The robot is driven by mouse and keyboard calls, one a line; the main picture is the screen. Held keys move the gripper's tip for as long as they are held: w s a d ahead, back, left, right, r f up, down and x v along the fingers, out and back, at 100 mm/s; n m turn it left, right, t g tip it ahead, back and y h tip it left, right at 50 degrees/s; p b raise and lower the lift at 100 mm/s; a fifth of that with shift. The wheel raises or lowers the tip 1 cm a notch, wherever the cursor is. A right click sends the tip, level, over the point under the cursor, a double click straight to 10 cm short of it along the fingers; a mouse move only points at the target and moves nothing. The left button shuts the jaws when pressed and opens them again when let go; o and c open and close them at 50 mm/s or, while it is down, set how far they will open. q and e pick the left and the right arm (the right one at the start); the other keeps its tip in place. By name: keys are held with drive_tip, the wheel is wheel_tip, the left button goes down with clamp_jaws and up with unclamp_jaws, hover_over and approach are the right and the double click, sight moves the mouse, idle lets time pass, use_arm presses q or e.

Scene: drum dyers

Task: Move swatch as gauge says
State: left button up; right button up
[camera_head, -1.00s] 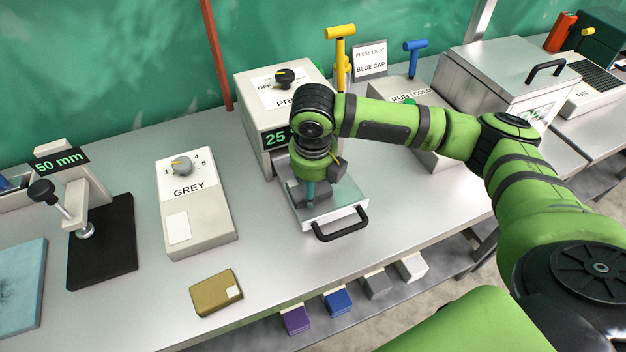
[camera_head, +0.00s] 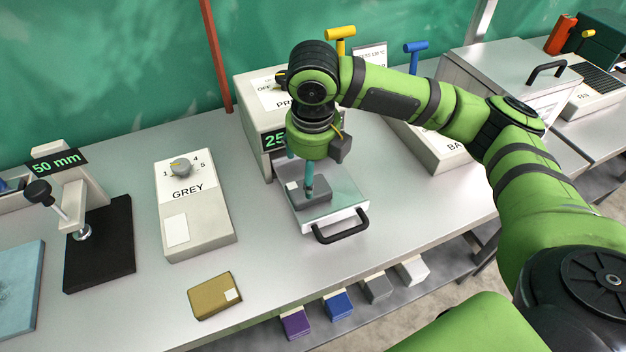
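A small dark grey block-like swatch (camera_head: 317,190) with a white label lies on the pulled-out metal tray (camera_head: 345,212) of the press (camera_head: 254,120). My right gripper (camera_head: 300,174) is over the swatch, its teal fingers apart; one fingertip overlaps the swatch in the picture, and I cannot tell whether it touches. The press display is partly hidden by my arm; "25" shows. A grey box marked GREY (camera_head: 201,218) has a dial numbered to 5. A stand at left has a 50 mm display (camera_head: 57,161). My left gripper is not in view.
A mustard swatch (camera_head: 213,297) lies on the bench front. Purple (camera_head: 295,322), blue (camera_head: 338,304), grey (camera_head: 377,287) and white (camera_head: 411,270) blocks sit below the front edge. The tray's black handle (camera_head: 342,228) sticks out forward. A lidded metal box (camera_head: 500,70) stands right.

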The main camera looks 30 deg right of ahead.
drive_tip(key=r, duration=0.5)
drive_tip(key=shift+s+a+r, duration=0.1)
drive_tip(key=shift+s+a, duration=0.1)
drive_tip(key=shift+s, duration=0.2)
